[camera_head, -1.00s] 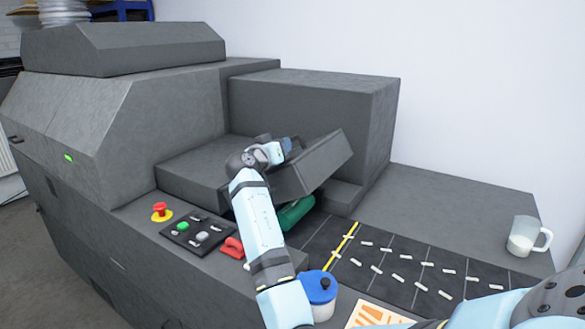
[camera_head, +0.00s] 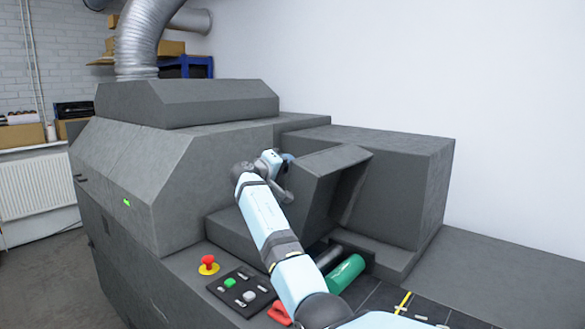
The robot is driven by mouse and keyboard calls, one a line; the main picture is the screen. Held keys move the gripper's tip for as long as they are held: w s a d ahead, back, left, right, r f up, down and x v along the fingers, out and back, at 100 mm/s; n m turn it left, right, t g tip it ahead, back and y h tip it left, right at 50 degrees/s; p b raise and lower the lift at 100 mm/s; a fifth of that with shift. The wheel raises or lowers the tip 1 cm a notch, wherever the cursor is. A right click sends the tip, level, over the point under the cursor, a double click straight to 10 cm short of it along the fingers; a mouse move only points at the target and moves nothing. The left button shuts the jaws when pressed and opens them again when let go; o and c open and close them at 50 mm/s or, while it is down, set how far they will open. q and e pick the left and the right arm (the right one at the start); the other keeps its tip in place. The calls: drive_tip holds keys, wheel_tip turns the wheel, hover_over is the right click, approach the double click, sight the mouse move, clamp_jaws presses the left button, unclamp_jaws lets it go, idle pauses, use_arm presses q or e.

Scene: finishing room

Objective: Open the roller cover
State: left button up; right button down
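The roller cover (camera_head: 322,184) is a dark grey hinged lid on the machine. It stands steeply tilted up, its right side raised. Below it a green roller (camera_head: 345,273) and a darker grey roller (camera_head: 328,256) lie exposed. My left arm reaches across from the bottom, with its wrist at the cover's upper left side. The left gripper (camera_head: 286,160) is mostly hidden behind the wrist and the cover edge, so its fingers cannot be made out. My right gripper is outside the view.
A control panel (camera_head: 242,290) with green and white buttons and a red emergency stop (camera_head: 208,265) on yellow sit at the front. A red object (camera_head: 279,314) lies beside my arm. The dark grid surface with a yellow line (camera_head: 403,302) is at lower right.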

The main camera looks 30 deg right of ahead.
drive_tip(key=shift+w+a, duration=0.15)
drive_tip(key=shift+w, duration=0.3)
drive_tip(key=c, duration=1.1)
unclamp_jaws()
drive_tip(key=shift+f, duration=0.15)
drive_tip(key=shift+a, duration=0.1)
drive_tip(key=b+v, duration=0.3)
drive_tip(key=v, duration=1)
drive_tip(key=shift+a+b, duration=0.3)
drive_tip(key=shift+b, duration=0.1)
